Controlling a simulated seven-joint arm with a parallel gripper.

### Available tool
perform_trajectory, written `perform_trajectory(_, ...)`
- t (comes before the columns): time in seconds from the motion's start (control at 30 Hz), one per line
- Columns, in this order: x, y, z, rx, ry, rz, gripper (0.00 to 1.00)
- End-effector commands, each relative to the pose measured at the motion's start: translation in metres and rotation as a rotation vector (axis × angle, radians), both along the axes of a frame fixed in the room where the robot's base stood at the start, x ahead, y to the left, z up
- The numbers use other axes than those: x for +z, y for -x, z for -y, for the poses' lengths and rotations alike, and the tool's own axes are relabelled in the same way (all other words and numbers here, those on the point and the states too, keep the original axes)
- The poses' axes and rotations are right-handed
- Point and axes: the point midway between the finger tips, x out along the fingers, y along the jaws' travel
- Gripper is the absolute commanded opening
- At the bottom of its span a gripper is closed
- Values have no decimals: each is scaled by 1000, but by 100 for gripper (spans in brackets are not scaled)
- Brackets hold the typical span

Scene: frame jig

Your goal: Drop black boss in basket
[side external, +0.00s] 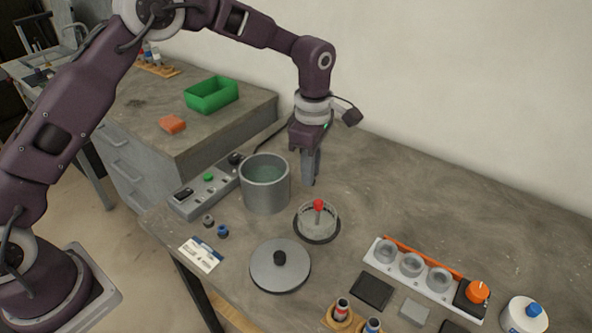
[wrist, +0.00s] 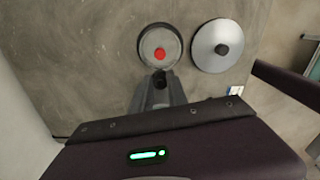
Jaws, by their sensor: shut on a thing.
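My gripper (side external: 309,182) points down above the bench, behind the basket. It also shows in the wrist view (wrist: 158,90), where its fingers are closed together. A small dark piece, seemingly the black boss (wrist: 159,76), shows between the fingertips; it cannot be made out in the side view. The basket (side external: 303,222) is a round, pale, low vessel with a dark rim at its base and a red-topped post in its middle. In the wrist view the basket (wrist: 146,45) lies just beyond the fingertips, and the gripper is not over its centre.
A grey pot (side external: 265,193) stands left of the gripper. A round lid with a black knob (side external: 262,275) lies in front. Small grey (side external: 208,220) and blue (side external: 223,231) pieces lie near a white card (side external: 200,254). A rack of clear cups (side external: 412,267) is at right.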

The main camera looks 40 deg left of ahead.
Motion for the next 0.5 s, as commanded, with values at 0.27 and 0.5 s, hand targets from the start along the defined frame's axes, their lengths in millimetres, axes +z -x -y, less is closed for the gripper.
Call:
perform_trajectory(0.27,-37,1,0,-1,1,-2,0)
perform_trajectory(0.5,-65,1,0,-2,0,-1,0)
